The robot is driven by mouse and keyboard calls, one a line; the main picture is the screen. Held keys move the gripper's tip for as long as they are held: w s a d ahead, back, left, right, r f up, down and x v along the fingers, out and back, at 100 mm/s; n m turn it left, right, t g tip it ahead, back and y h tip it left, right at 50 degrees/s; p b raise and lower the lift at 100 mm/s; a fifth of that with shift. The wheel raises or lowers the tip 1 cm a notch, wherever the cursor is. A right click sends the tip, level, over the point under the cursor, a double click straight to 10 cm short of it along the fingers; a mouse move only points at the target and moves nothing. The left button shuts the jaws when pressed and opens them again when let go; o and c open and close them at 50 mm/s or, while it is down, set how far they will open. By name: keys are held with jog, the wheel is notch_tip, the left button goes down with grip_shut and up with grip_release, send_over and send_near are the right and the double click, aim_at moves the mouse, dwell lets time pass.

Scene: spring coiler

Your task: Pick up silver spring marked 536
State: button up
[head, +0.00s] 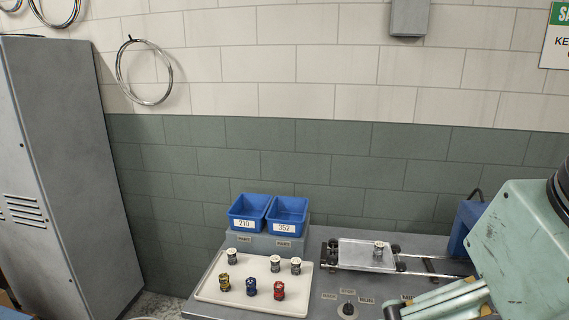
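Three silver springs with pale tops stand on the cream tray (210,290): one at the back left (232,256), one at the back middle (275,263) and one to its right (295,265). Another silver spring (379,249) stands on the light metal plate (358,262) right of the tray. Marks on their tops are too small to read, so I cannot tell which is 536. Green arm parts cover the lower right of the head view. No gripper fingers can be made out there.
Yellow (225,282), blue (251,286) and red (279,290) pieces stand at the tray's front. Blue bins labelled 210 (244,224) and 357 (284,228) stand behind. A black knob (348,308) sits at the front. A grey cabinet (70,170) stands left.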

jog(key=shift+c, duration=0.2)
jog(key=c, duration=2.2)
jog(key=shift+w+r, duration=0.1)
